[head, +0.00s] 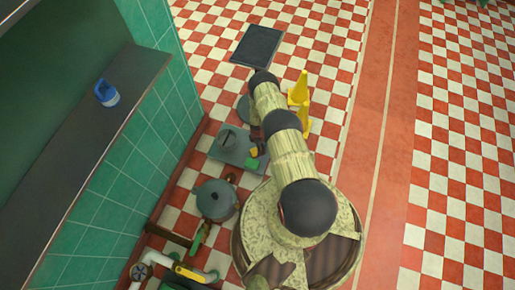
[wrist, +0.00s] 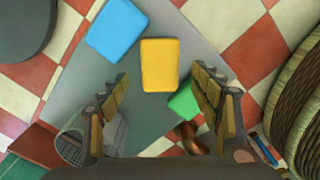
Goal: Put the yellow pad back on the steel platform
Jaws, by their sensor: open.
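The yellow pad (wrist: 160,65) lies flat over a grey surface, which looks like the steel platform (wrist: 204,40), in the wrist view. A blue pad (wrist: 118,30) is to its upper left and a green pad (wrist: 184,103) to its lower right. My gripper (wrist: 160,76) is open, one finger on each side below the yellow pad, with nothing held. In the head view the grey platform (head: 238,158) is on the floor left of my arm, with small yellow and green pieces at its right edge. My gripper is mostly hidden behind my arm there.
In the wrist view a wire basket (wrist: 72,146) is by the left finger and a brown curved piece (wrist: 188,138) by the right.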

